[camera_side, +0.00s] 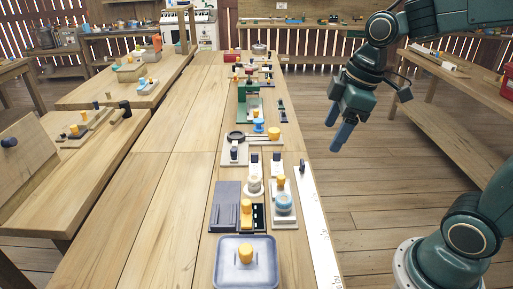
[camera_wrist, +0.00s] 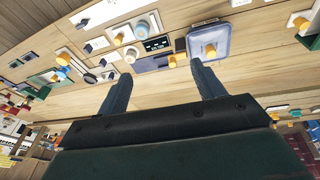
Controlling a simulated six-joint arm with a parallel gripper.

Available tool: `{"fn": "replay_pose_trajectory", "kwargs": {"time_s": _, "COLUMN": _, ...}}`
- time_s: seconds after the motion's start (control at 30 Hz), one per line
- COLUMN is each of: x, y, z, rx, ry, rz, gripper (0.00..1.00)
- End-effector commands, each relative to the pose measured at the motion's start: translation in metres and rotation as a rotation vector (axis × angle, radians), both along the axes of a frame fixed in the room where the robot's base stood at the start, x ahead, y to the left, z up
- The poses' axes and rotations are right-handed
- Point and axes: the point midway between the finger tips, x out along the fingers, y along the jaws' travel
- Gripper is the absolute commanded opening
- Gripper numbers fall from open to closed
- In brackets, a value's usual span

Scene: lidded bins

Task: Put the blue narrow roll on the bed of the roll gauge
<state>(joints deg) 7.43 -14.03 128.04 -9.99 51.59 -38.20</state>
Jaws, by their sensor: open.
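A light blue ring-shaped roll (camera_side: 284,204) lies on a white board at the right side of the bench. In the wrist view the blue roll (camera_wrist: 142,27) shows near the top. A cream roll (camera_side: 255,184) sits on a similar white board to its left. I cannot tell for sure which fixture is the roll gauge; a dark grey flat block (camera_side: 226,203) stands left of the boards, also in the wrist view (camera_wrist: 151,64). My gripper (camera_side: 345,136) is open and empty, high over the right of the bench, away from the rolls. Its two fingers (camera_wrist: 162,70) are spread in the wrist view.
A grey-blue lidded bin (camera_side: 222,270) with an orange knob stands at the front. A black strip with an orange knob (camera_side: 246,207) lies beside the grey block. A white ruler strip (camera_side: 318,235) runs along the right edge. The bench's left half is clear.

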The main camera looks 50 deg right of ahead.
Motion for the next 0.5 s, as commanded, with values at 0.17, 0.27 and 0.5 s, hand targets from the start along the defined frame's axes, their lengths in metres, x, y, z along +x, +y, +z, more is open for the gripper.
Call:
{"fn": "replay_pose_trajectory", "kwargs": {"time_s": 0.17, "x": -0.034, "y": 0.005, "z": 0.013, "rx": 0.028, "ry": -0.06, "rz": -0.19, "gripper": 0.68}}
{"fn": "replay_pose_trajectory", "kwargs": {"time_s": 0.27, "x": -0.052, "y": 0.006, "z": 0.016, "rx": 0.053, "ry": -0.094, "rz": -0.297, "gripper": 0.68}}
{"fn": "replay_pose_trajectory", "kwargs": {"time_s": 0.5, "x": -0.089, "y": 0.007, "z": 0.018, "rx": 0.128, "ry": -0.168, "rz": -0.532, "gripper": 0.68}}
